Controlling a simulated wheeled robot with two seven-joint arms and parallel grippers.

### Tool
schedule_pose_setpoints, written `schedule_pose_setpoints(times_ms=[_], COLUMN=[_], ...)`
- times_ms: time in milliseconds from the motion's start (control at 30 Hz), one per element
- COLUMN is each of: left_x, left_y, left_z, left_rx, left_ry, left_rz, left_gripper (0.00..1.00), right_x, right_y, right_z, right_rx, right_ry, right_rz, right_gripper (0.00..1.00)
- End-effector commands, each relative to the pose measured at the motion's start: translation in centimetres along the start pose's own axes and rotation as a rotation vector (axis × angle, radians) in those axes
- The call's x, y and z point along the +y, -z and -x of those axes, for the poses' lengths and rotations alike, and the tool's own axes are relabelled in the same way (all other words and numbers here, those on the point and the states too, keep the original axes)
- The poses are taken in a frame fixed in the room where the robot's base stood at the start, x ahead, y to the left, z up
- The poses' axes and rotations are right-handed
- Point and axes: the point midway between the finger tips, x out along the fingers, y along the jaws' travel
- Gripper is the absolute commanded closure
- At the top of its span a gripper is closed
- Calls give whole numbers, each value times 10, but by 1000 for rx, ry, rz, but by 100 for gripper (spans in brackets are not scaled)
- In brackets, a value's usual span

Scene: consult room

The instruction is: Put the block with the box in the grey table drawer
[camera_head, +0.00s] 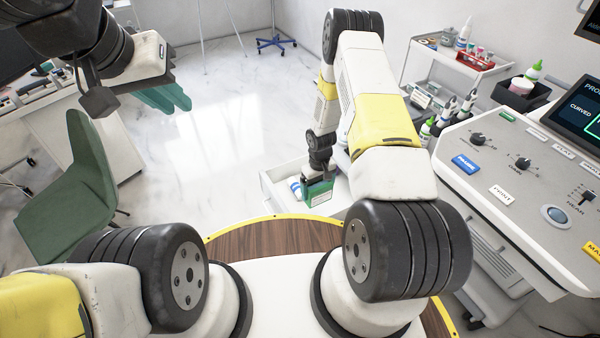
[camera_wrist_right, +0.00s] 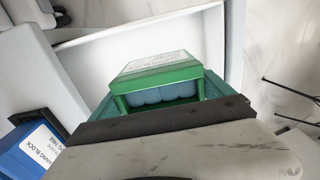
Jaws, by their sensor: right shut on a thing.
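A green block (camera_wrist_right: 158,72) with a white label on top and pale blue rounded parts along its side is held between the teal fingers of my right gripper (camera_head: 317,178). The block also shows in the head view (camera_head: 318,193). It is over or inside an open white-grey drawer (camera_head: 278,201), whose pale walls (camera_wrist_right: 140,38) surround it in the wrist view. I cannot tell whether it touches the drawer floor. A blue labelled box (camera_wrist_right: 28,148) lies at the lower left of the wrist view. My left gripper (camera_head: 172,98) is high at the upper left, away from the drawer, with nothing visible in it.
A control console (camera_head: 520,170) with knobs and buttons stands at the right, close to my right arm. A white trolley (camera_head: 455,60) with bottles is behind it. A green chair (camera_head: 72,190) is at the left. The marble floor (camera_head: 215,110) between is clear.

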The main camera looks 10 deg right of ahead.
Motion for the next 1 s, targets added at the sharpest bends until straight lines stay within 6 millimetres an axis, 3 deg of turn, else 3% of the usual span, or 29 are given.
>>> schedule_pose_setpoints(times_ms=[167,300,700,1000], left_x=[0,0,0,0], left_y=[0,0,0,0], left_z=[0,0,0,0], left_rx=[-1,-1,0,0], left_ry=[0,0,0,0], left_rz=[0,0,0,0], left_gripper=[82,82,82,82], right_x=[8,8,7,8], right_y=[3,2,3,4], right_z=[-20,-45,-93,-104], right_rx=[-1,-3,0,2], right_ry=[4,4,4,3], right_rz=[-22,-20,-20,-20], right_gripper=[82,82,82,82])
